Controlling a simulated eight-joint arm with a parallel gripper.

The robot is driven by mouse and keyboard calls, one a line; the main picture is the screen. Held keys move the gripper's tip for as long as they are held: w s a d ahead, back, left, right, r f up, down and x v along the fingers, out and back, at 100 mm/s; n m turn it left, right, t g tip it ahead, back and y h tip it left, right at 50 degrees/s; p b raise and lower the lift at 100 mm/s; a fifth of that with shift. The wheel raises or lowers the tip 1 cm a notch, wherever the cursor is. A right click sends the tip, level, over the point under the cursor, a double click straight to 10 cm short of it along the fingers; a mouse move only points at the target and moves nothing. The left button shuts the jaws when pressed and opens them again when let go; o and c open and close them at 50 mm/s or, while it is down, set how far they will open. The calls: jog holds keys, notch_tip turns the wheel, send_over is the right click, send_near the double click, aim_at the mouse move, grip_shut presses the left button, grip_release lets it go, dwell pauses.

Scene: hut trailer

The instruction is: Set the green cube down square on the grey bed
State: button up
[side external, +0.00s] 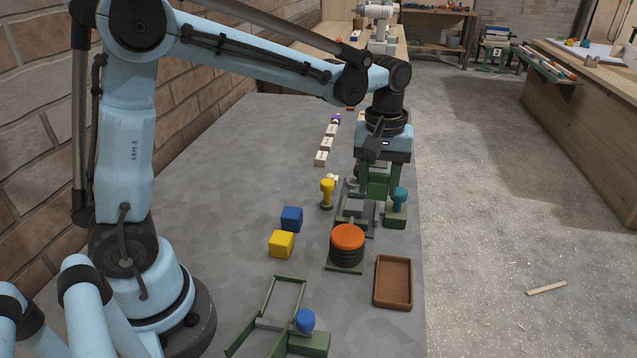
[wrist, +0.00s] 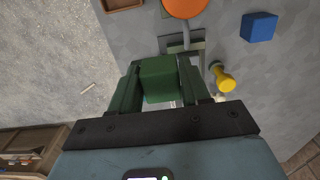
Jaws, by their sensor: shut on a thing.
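The green cube (wrist: 158,74) is between the fingers of my gripper (wrist: 153,90), which is shut on it. In the side view my gripper (side external: 378,182) points down over the far part of the bench, and the cube (side external: 377,187) shows between its green fingers. The grey bed (side external: 354,208) is a small grey block just in front of the gripper, partly hidden by it. In the wrist view the grey bed (wrist: 196,47) lies beyond the cube, partly covered by it. I cannot tell whether the cube touches the bed.
A yellow knob (side external: 327,188) and a teal knob (side external: 399,197) flank the bed. An orange button (side external: 347,237) stands in front, with a brown tray (side external: 380,298) to its right. Blue (side external: 291,219) and yellow (side external: 281,244) cubes lie left. The bench's left middle is clear.

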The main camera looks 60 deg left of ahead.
jog(key=w+a+f, duration=0.1)
jog(key=a+f, duration=0.1)
jog(key=a, duration=0.1)
jog(key=w+a+f, duration=0.1)
jog(key=a+f, duration=0.1)
jog(key=a, duration=0.1)
jog(key=w+a+f, duration=0.1)
jog(key=a+f, duration=0.1)
jog(key=a, duration=0.1)
jog(key=shift+w+a, duration=0.15)
jog(key=shift+w, duration=0.15)
jog(key=shift+f, duration=2.05)
jog(key=shift+f, duration=0.1)
jog(key=o, duration=0.8)
jog(key=shift+c, duration=0.2)
